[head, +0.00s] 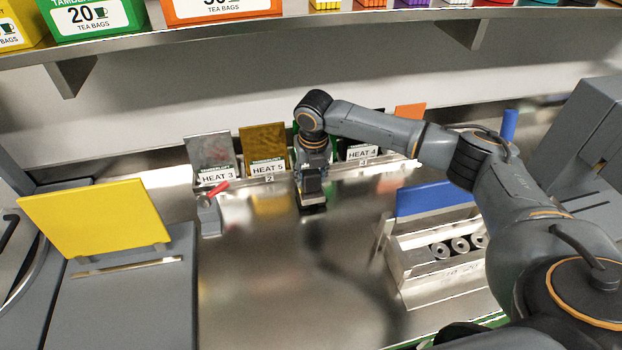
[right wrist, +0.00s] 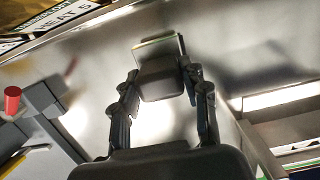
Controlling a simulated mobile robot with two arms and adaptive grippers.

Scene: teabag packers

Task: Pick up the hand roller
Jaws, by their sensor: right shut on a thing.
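My right gripper (head: 312,172) is over the steel worktop in the middle of the head view, pointing down. It is shut on a small dark grey block with a pale edge, which I take to be the hand roller (head: 312,190). In the right wrist view the hand roller (right wrist: 162,82) sits between the two fingertips, and its far end sticks out beyond them. Its underside and whether it touches the worktop cannot be told. My left gripper is not in view.
Holders labelled HEAT 3 (head: 213,176), HEAT 5 (head: 267,168) and HEAT 4 (head: 362,152) stand behind the gripper. A small device with a red lever (head: 217,188) is at left. A metal rack (head: 420,268) with rolls stands right. The worktop in front (head: 270,280) is clear.

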